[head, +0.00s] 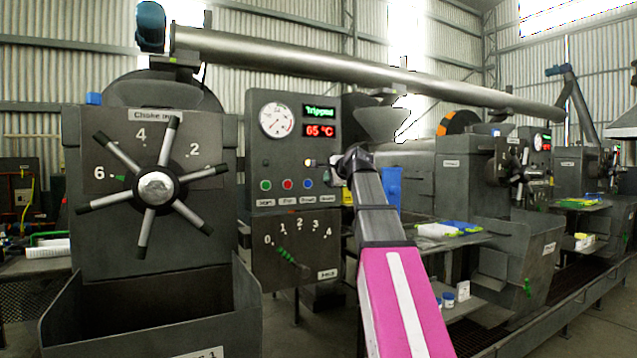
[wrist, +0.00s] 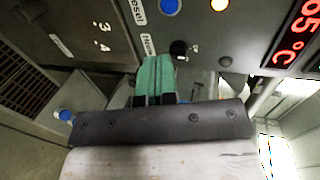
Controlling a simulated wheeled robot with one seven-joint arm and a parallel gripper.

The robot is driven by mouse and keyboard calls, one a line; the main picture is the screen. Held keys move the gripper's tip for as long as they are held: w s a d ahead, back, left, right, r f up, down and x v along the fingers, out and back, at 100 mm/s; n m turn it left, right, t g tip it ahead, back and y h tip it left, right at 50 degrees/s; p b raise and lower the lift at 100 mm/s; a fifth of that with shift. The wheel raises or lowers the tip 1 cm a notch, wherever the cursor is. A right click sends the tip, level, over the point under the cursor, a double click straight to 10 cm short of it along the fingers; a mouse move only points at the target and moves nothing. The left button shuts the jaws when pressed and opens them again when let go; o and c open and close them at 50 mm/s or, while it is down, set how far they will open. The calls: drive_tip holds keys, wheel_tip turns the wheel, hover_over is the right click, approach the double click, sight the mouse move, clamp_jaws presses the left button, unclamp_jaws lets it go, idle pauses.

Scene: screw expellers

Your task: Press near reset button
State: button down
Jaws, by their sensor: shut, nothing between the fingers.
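The blue reset button (head: 308,183) is on the near machine's control panel (head: 262,152), right of the red button (head: 287,184) and green button (head: 265,185). In the wrist view the blue button (wrist: 170,5) is at the top edge, by its label. My gripper (head: 337,165) is at the panel's right side, right of the blue button. In the wrist view its greenish fingers (wrist: 157,62) are together and empty, pointing just below the black button (wrist: 178,48). I cannot tell whether the tips touch the panel. The display (head: 319,111) reads "Tripped".
A round gauge (head: 276,120) and a red 65 °C display (head: 320,130) are above the buttons. A lit pale lamp (wrist: 220,4) is right of the blue button. A green-handled numbered selector (head: 292,262) is below. A spoked wheel (head: 156,187) stands left. A second machine (head: 465,180) stands right.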

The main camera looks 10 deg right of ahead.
sight(309, 184)
drive_tip(key=x, duration=0.8)
drive_tip(key=r+x, duration=0.1)
drive_tip(key=x, duration=0.3)
drive_tip(key=shift+w+f, duration=0.1)
drive_tip(key=shift+w, duration=0.2)
drive_tip(key=shift+w+a, duration=0.2)
drive_tip(key=shift+w, duration=0.3)
drive_tip(key=shift+w, duration=0.1)
drive_tip(key=shift+w+a, duration=0.25)
drive_tip(key=shift+w, duration=0.45)
drive_tip(key=shift+s+d, duration=0.15)
drive_tip(key=shift+s, duration=0.3)
drive_tip(key=f+v, duration=0.1)
drive_tip(key=v, duration=1.2)
drive_tip(key=shift+s, duration=0.45)
drive_tip(key=shift+d, duration=0.1)
